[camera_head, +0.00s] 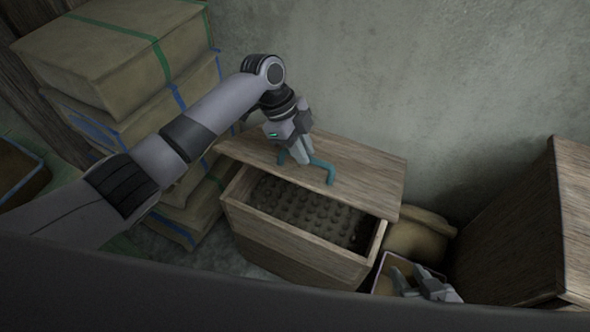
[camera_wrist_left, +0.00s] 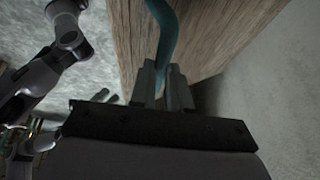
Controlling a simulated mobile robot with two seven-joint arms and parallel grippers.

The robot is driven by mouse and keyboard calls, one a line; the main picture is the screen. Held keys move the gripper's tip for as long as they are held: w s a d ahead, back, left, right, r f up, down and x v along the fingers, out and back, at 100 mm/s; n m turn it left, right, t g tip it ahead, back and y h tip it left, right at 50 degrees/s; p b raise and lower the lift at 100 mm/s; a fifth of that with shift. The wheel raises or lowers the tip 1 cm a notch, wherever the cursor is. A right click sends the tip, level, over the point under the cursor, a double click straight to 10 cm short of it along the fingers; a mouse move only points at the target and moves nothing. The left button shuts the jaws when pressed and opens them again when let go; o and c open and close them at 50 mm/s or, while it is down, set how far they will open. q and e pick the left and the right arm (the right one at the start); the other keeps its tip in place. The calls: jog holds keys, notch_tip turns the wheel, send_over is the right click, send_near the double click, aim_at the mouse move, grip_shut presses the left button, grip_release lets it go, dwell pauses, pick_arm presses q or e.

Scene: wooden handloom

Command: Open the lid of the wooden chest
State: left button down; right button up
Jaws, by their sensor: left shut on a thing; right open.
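The wooden chest (camera_head: 290,242) stands on the floor in the middle of the head view. Its plank lid (camera_head: 368,181) lies shifted toward the wall, so the front part of the chest is uncovered and dark rounded bumps show inside. A teal handle (camera_head: 324,167) sits on the lid. My left gripper (camera_head: 303,160) is shut on the handle, which also shows in the left wrist view (camera_wrist_left: 167,30) between the fingers. My right gripper (camera_head: 408,282) is open and empty, low at the right of the chest, partly cut off by a dark edge in front.
Stacked tan bundles with green and blue straps (camera_head: 100,60) stand left of the chest. A sack (camera_head: 420,238) and a small open box (camera_head: 381,287) lie at its right. A large wooden board or box (camera_head: 530,225) stands at far right. The plaster wall (camera_head: 420,80) is behind.

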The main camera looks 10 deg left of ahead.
pick_arm(q)
jog(key=shift+w+d+r+b, duration=0.2)
jog(key=shift+w+d+r, duration=0.1)
jog(key=shift+w+r, duration=0.5)
jog(key=shift+w+d+r+b, duration=0.25)
jog(key=shift+w+r, duration=0.45)
jog(key=shift+w, duration=0.2)
jog(key=shift+f, duration=0.1)
jog(key=c, duration=1.1)
grip_release()
jog(key=shift+c, duration=0.2)
jog(key=shift+o, duration=0.2)
jog(key=shift+w+d+f, duration=0.1)
jog(key=shift+w+f, duration=0.1)
jog(key=shift+w, duration=0.05)
jog(key=shift+r, duration=0.25)
jog(key=p+v, duration=0.1)
jog(key=v, duration=0.6)
jog(key=shift+s, duration=0.1)
